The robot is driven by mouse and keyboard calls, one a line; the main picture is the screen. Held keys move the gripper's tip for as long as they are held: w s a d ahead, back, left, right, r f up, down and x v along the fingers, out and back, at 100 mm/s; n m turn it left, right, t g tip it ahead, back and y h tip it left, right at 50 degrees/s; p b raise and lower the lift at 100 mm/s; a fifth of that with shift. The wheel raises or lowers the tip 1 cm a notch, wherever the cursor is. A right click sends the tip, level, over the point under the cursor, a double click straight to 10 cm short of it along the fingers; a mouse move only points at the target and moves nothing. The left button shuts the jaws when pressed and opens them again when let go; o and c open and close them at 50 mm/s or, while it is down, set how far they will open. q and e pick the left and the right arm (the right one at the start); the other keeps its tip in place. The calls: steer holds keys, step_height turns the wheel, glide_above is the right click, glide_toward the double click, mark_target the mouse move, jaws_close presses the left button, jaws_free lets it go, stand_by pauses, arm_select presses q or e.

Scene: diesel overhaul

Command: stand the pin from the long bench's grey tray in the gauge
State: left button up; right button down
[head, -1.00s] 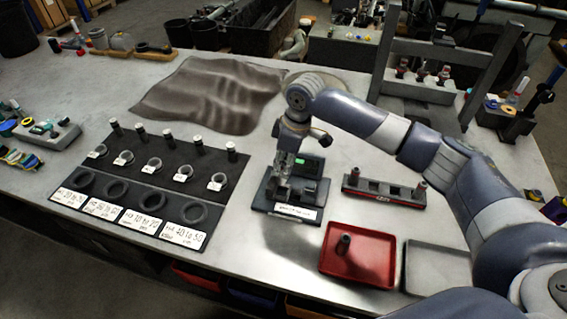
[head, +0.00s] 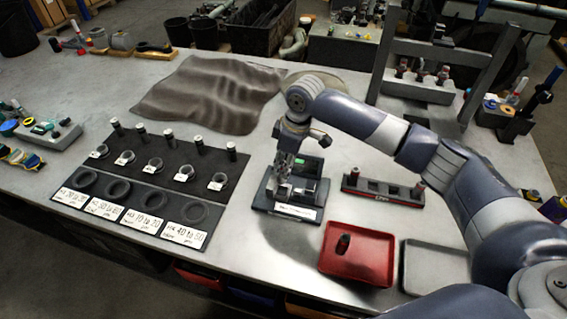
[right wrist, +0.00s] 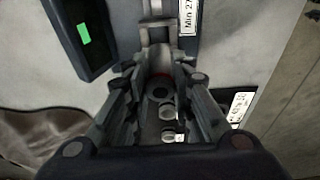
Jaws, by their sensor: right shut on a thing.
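The gauge (head: 312,213) is a dark base with a white label and a small display (head: 313,166) with a green patch, on the long bench. My right gripper (head: 285,182) points down at the gauge, over its left part. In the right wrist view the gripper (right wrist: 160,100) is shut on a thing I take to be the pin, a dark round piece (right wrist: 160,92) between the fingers. I cannot tell whether it touches the gauge. The grey tray (head: 435,268) at the front right looks empty. My left gripper is out of view.
A red tray (head: 357,268) holding a short dark piece (head: 343,243) stands left of the grey tray. A dark rack (head: 384,192) lies right of the gauge. A black board (head: 150,190) with rings and several pins lies left. A crumpled cloth (head: 208,92) lies behind.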

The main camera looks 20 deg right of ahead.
steer(key=shift+f, duration=0.25)
steer(key=shift+f, duration=0.3)
steer(key=shift+f, duration=0.15)
stand_by(0.5)
steer(key=shift+f, duration=0.45)
steer(key=shift+f, duration=0.3)
steer(key=shift+f, duration=0.3)
steer(key=shift+f, duration=0.3)
stand_by(0.4)
steer(key=shift+f, duration=0.3)
steer(key=shift+f, duration=0.15)
